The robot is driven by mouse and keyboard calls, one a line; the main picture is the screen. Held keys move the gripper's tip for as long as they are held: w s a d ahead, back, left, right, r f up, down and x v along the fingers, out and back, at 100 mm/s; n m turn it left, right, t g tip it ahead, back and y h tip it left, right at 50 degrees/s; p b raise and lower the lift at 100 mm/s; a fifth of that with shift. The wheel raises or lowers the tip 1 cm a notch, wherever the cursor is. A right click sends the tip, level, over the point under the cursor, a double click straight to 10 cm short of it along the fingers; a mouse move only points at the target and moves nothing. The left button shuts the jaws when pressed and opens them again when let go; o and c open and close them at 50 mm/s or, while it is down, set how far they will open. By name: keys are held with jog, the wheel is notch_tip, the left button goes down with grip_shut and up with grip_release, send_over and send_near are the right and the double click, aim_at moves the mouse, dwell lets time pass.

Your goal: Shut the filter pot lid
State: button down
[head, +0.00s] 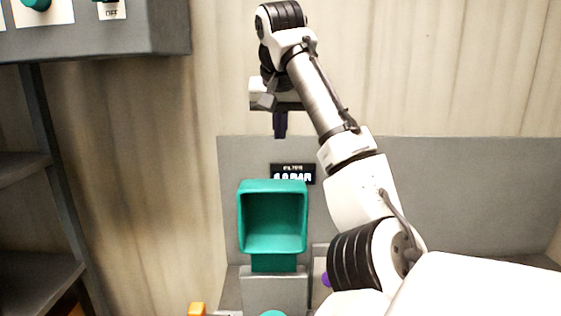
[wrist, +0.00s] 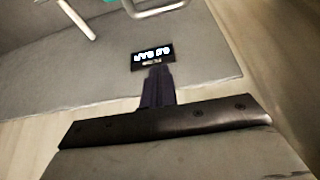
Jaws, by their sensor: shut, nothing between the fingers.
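The teal filter pot lid (head: 272,220) stands raised in the head view, its hollow inner side facing the camera. A teal neck joins it to a grey block (head: 275,288) below. My gripper (head: 280,134) points down, shut and empty, above the lid and apart from it. In the wrist view my dark fingers (wrist: 158,72) are together, with the black filter label (wrist: 152,56) just past their tips. The label also shows in the head view (head: 293,173), partly hidden by the lid. Only a sliver of teal shows at the wrist view's top edge.
A grey back panel (head: 455,190) stands behind the lid. A dark shelf rack (head: 22,168) and a grey control box (head: 95,38) are at left. White rods (wrist: 75,18) show in the wrist view.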

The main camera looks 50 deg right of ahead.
notch_tip(320, 180, down, 9)
jog(key=p, duration=0.3)
dwell(0.6)
jog(key=shift+s, duration=0.1)
jog(key=shift+f+b, duration=0.2)
jog(key=shift+b, duration=0.1)
